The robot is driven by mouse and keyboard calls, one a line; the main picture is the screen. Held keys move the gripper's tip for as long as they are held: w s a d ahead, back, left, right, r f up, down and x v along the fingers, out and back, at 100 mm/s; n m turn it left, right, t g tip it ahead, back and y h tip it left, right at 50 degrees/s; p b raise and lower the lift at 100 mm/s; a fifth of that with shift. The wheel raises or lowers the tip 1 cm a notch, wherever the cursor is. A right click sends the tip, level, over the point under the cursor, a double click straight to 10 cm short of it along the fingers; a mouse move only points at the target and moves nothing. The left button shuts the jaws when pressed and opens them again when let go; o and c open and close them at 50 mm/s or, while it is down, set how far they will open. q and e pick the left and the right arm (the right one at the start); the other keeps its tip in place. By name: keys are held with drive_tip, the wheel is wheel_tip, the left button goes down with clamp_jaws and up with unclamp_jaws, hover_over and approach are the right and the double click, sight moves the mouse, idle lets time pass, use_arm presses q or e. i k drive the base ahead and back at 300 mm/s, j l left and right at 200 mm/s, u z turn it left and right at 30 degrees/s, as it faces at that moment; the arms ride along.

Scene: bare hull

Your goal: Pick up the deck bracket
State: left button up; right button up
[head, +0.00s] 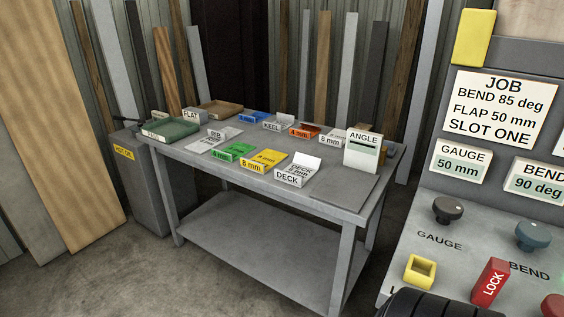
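The deck bracket (290,179) is a small pale bent piece with DECK printed on its front face. It lies near the front edge of the grey metal table (340,205), toward the right. A raised flap at its back carries small print that I cannot read surely. Neither of my grippers shows in the head view, and nothing is seen touching the bracket.
A yellow 8 mm piece (264,161) and a green 4 mm piece (232,152) lie left of the bracket. A white ANGLE stand (363,151) rises to its right. A control panel (480,225) with knobs and a red LOCK lever (491,282) fills the right side.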

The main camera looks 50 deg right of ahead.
sight(297, 171)
drive_tip(key=i+z, duration=0.65)
drive_tip(key=z, duration=0.2)
drive_tip(key=i+j+z, duration=0.15)
drive_tip(key=i+z, duration=0.25)
drive_tip(key=i+j+z, duration=0.15)
drive_tip(key=z, duration=0.3)
drive_tip(key=j, duration=0.1)
